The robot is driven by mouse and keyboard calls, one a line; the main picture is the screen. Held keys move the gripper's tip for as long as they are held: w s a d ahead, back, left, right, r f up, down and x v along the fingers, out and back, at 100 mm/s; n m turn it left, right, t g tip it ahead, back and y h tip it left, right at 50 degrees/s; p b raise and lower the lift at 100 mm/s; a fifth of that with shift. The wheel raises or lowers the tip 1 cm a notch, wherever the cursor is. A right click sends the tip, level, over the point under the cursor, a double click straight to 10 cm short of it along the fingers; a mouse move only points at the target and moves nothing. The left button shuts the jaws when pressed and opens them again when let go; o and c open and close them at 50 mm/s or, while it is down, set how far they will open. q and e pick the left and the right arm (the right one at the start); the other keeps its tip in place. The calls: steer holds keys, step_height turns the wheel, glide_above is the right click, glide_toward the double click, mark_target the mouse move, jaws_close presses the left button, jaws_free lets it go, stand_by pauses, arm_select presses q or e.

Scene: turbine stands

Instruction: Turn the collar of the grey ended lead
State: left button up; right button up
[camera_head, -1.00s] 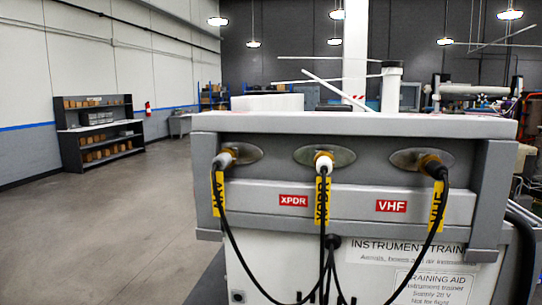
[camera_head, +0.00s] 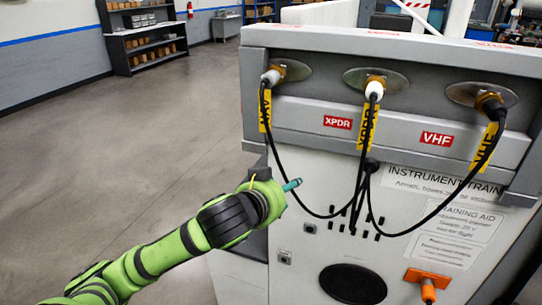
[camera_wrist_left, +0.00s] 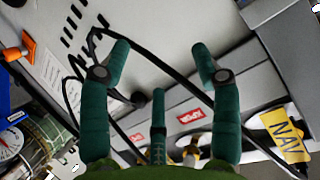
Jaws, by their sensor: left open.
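The grey ended lead (camera_head: 271,76) is plugged into the left oval socket plate of the trainer, and its black cable hangs down with a yellow tag. In the left wrist view the yellow NAV tag (camera_wrist_left: 287,137) shows at lower right; I cannot make out the lead's collar there. My left gripper (camera_head: 291,185) is below the socket row, left of the hanging cables, with one teal fingertip showing. In the left wrist view its green fingers (camera_wrist_left: 160,52) are spread and empty, with a black cable beyond them. My right gripper is not in view.
A white ended lead (camera_head: 374,89) sits in the middle socket and a black ended lead (camera_head: 490,105) in the right one. Their cables gather at the panel front. An orange fitting (camera_head: 427,280) sticks out low right. The floor at left is clear.

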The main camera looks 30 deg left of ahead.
mark_target(267, 82)
arm_select(q)
steer(key=a+r+t, duration=0.1)
steer(key=r, duration=0.6)
steer(key=a+r+n+t+y, duration=0.1)
steer(key=a+r+t, duration=0.1)
steer(key=r, duration=0.5)
steer(key=a+r+t+y, duration=0.1)
steer(key=a+r, duration=0.1)
steer(key=r, duration=0.5)
steer(key=shift+s+a+n+t, duration=0.2)
steer(key=shift+n+t, duration=0.1)
steer(key=shift+t, duration=0.1)
steer(key=shift+w+a+r+y, duration=0.15)
steer(key=shift+w+r+y, duration=0.05)
steer(key=shift+r+y, duration=0.1)
steer(key=p+x, duration=0.4)
steer(key=x, duration=0.2)
steer(key=shift+w+f, duration=0.15)
steer(key=shift+w, duration=0.3)
steer(key=c, duration=1.2)
